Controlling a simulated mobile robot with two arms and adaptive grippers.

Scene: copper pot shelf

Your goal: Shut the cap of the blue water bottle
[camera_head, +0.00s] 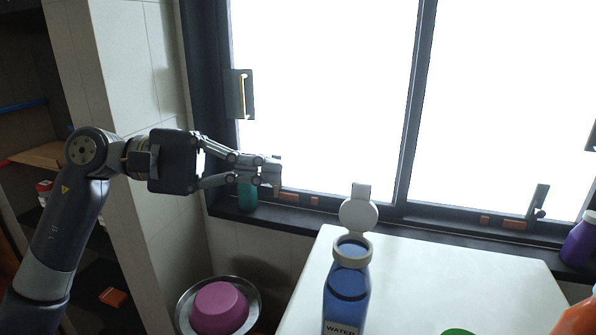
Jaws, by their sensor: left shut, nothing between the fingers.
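The blue water bottle (347,292) stands upright at the near left part of the white table. Its light grey cap (358,213) is flipped open and stands up behind the open mouth, with a tab at the top. My left gripper (270,170) comes in from the left at about the height of the window sill. It is shut and empty, up and to the left of the cap and apart from it. My right gripper is not in view. The bottle's base is cut off by the picture's lower edge.
The white table (450,275) is mostly clear, with a green thing (457,332) at its near edge. A purple bowl (219,308) sits in a metal basin to the left. A teal object (247,195) stands on the sill. Purple (580,240) and orange (577,320) things are at right.

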